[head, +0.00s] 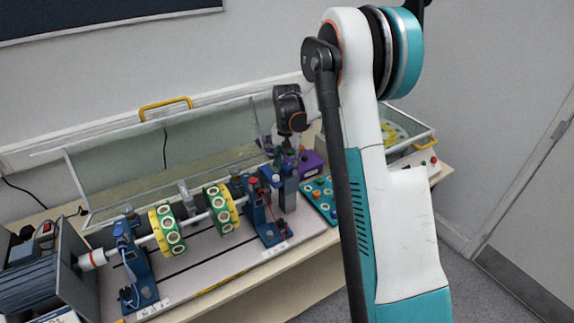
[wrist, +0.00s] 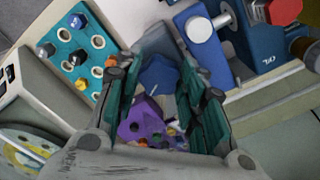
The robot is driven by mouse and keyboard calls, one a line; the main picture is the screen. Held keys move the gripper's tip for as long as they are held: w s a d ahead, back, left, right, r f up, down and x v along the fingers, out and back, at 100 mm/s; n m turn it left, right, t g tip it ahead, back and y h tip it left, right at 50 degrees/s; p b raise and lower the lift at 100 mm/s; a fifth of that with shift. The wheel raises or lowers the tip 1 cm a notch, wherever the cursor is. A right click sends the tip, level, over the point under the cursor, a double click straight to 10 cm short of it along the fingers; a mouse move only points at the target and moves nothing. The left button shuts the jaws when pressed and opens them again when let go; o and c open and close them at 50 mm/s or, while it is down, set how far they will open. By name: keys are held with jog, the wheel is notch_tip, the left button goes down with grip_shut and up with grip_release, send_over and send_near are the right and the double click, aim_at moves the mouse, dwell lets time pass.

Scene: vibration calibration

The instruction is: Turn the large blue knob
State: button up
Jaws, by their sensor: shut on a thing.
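The large blue knob (wrist: 158,76) shows in the wrist view as a lobed blue shape between the fingers of my gripper (wrist: 160,70). My gripper is shut on the knob, with one teal-padded finger on each side of it. In the head view my gripper (head: 288,156) is over the right end of the shaft rig, beside a dark blue block (head: 288,192). The knob cannot be made out clearly there.
A purple box (head: 311,163) stands close behind my gripper. A teal panel with several small knobs (head: 320,190) lies to its right. The rig has yellow-green discs (head: 167,232) on a shaft, blue stands (head: 262,212) and a raised clear cover (head: 125,170).

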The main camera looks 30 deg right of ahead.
aim_at(287, 167)
jog(key=o, duration=1)
jog(key=shift+o, duration=0.2)
notch_tip(287, 167, up, 12)
dwell(0.7)
